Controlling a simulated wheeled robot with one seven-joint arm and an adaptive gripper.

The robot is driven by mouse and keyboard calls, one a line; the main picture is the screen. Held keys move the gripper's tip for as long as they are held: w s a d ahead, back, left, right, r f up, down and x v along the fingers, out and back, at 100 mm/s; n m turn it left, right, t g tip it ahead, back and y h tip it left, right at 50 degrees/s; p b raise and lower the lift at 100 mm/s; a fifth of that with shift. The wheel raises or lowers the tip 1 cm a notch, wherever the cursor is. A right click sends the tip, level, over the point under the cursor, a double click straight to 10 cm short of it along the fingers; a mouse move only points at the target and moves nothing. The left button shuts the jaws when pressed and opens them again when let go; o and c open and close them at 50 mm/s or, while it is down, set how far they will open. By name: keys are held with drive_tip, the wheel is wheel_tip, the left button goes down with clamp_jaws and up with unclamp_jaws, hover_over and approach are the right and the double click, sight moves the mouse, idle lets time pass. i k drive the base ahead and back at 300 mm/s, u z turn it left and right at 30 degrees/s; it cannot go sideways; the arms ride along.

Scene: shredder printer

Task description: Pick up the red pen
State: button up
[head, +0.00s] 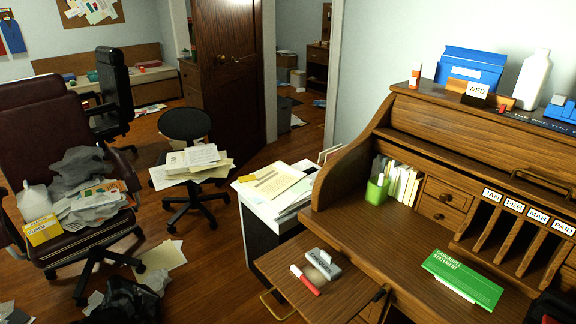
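A red pen (308,282) with a white end lies on the wooden pull-out board (283,277) at the left front of the roll-top desk. It lies at a slant, its white end toward the upper left. A grey block-like object (323,265) with dark lettering lies just behind it, close to the pen.
The desk (390,222) holds a green cup (376,190), a green booklet (462,277) and labelled slots (520,225). A paper-covered white cabinet (276,192) stands behind the board. Cluttered chairs (70,190) and floor papers (163,257) are at left.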

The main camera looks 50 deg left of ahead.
sight(294, 269)
drive_tip(key=u, duration=0.95)
drive_tip(key=i, duration=0.25)
drive_tip(key=u, duration=0.55)
